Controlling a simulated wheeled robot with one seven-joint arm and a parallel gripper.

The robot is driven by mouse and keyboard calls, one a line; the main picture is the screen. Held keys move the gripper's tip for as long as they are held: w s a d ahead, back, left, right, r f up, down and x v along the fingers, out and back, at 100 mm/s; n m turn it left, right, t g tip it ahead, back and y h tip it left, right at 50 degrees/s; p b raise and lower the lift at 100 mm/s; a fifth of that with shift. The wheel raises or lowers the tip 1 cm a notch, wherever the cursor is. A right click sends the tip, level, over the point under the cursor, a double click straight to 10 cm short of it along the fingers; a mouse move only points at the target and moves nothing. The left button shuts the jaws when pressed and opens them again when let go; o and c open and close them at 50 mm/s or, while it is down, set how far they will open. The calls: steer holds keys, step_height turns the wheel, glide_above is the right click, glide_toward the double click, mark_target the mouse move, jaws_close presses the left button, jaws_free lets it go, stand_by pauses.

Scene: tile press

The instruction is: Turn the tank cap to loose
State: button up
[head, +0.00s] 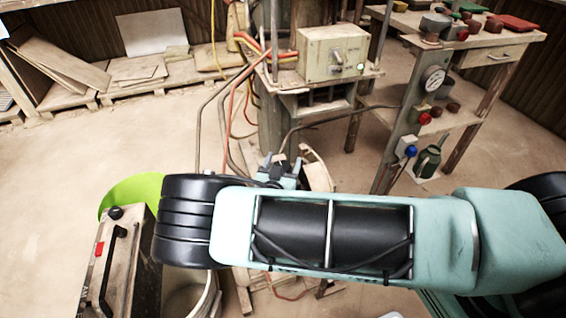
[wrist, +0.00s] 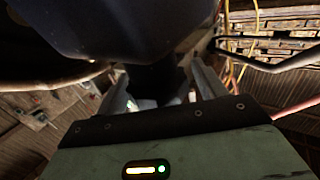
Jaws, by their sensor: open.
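I cannot pick out the tank cap with certainty. A black round knob (head: 115,212) sits on top of a dark, worn box (head: 133,255) at the lower left of the head view; I cannot tell whether this is the cap. My gripper (head: 280,168) is beyond my forearm, near the foot of the machine column, and well apart from the box.
The machine (head: 278,120) with a control box (head: 333,53), hoses and cables stands behind my gripper. A wooden bench (head: 490,42) with a gauge (head: 433,78) and a green can (head: 427,161) stands at right. Open floor (head: 90,150) lies at left.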

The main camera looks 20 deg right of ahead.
steer(key=c, duration=1)
steer(key=shift+r+n+y+p, duration=0.1)
steer(key=shift+n+y+p, duration=0.2)
steer(key=shift+y+p, duration=0.1)
steer(key=n+t+y+p, duration=0.1)
steer(key=y, duration=0.1)
steer(key=n+t+y+p, duration=0.1)
steer(key=n+y+p, duration=0.1)
steer(key=shift+a+r+n+y, duration=0.1)
steer(key=shift+n+y, duration=0.2)
steer(key=shift+y, duration=0.1)
steer(key=n+y+p, duration=0.1)
steer(key=y, duration=0.1)
steer(key=n+y+p, duration=0.1)
steer(key=n+y, duration=0.1)
steer(key=y, duration=0.1)
steer(key=n+y+p, duration=0.1)
steer(key=y, duration=0.1)
steer(key=shift+w+a+n+t+y, duration=0.1)
steer(key=shift+a+n+t+y, duration=0.2)
steer(key=shift+a+t, duration=0.1)
steer(key=shift+f, duration=0.2)
